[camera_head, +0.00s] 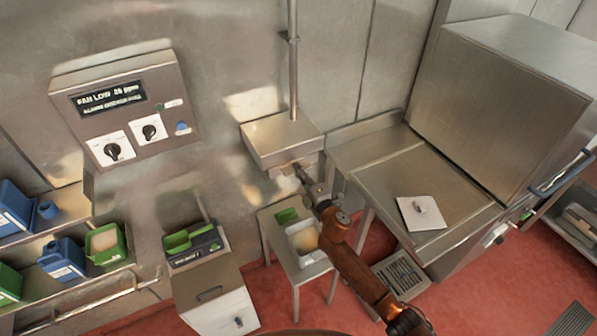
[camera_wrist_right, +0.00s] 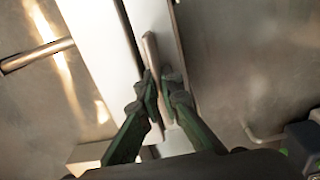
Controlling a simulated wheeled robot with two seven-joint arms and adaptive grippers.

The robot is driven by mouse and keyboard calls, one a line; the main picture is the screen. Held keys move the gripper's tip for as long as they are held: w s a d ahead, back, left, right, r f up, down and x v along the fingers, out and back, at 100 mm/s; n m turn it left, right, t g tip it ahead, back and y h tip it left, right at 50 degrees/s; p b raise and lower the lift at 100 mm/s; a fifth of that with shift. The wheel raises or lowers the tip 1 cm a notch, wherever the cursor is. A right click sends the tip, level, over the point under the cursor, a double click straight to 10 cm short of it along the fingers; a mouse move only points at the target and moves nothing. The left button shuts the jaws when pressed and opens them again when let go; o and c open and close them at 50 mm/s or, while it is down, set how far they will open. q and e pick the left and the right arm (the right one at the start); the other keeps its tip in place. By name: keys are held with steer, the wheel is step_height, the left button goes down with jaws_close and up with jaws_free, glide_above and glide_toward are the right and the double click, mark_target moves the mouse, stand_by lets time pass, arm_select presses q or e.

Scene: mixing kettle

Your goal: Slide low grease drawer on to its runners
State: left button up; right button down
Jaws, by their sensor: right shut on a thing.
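The low grease drawer (camera_head: 284,168) is a small pale metal piece just under the steel box (camera_head: 283,140) on the wall, partly hidden by my right gripper. My right gripper (camera_head: 301,174) reaches up to it from the lower right. In the right wrist view my right gripper (camera_wrist_right: 165,88) is shut on the drawer's narrow metal handle (camera_wrist_right: 151,52). The drawer front (camera_wrist_right: 165,22) shows there as a pale strip beside the box, with a dark gap between them. How far the drawer sits on its runners is hidden. My left gripper is not in view.
A small steel table (camera_head: 266,222) with a white container (camera_head: 303,236) stands below the box. A steel counter (camera_head: 385,190) with a white lid (camera_head: 421,213) is at the right. A control panel (camera_head: 126,107) is on the left wall.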

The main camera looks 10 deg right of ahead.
steer(key=shift+w+a+f, duration=0.1)
steer(key=shift+w, duration=0.15)
stand_by(0.4)
steer(key=c, duration=2.1)
jaws_free()
steer(key=shift+o, duration=0.3)
steer(key=shift+f, duration=0.15)
steer(key=o, duration=0.5)
steer(key=shift+c, duration=0.2)
steer(key=shift+s, duration=0.15)
steer(key=p+v, duration=0.2)
steer(key=v, duration=0.5)
